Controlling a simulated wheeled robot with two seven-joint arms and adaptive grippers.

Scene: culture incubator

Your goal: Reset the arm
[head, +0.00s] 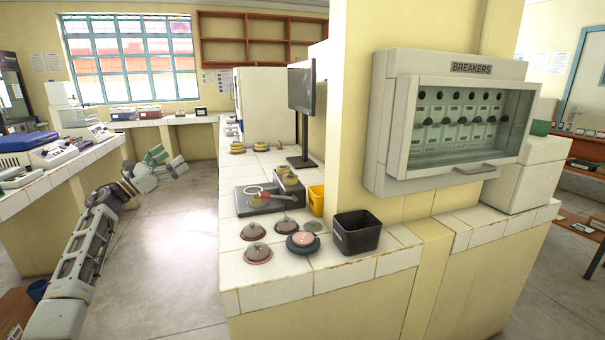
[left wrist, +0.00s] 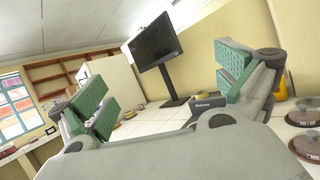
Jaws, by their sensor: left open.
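My left arm comes in from the lower left in the head view and reaches over the open floor, left of the tiled counter (head: 330,280). My left gripper (head: 167,157) is at its far end, clear of the counter. In the left wrist view the two green-padded fingers of this gripper (left wrist: 160,75) are spread wide with nothing between them. Behind them stand a monitor (left wrist: 156,43) and a part of the counter top. My right arm and gripper do not show.
The counter bears several round lidded dishes (head: 257,252), a black bin (head: 357,232), a yellow container (head: 316,200), a dark device (head: 258,198) and the monitor (head: 301,90). A breaker cabinet (head: 450,120) hangs on the pillar. A side bench (head: 60,170) stands left; the aisle floor (head: 180,250) is clear.

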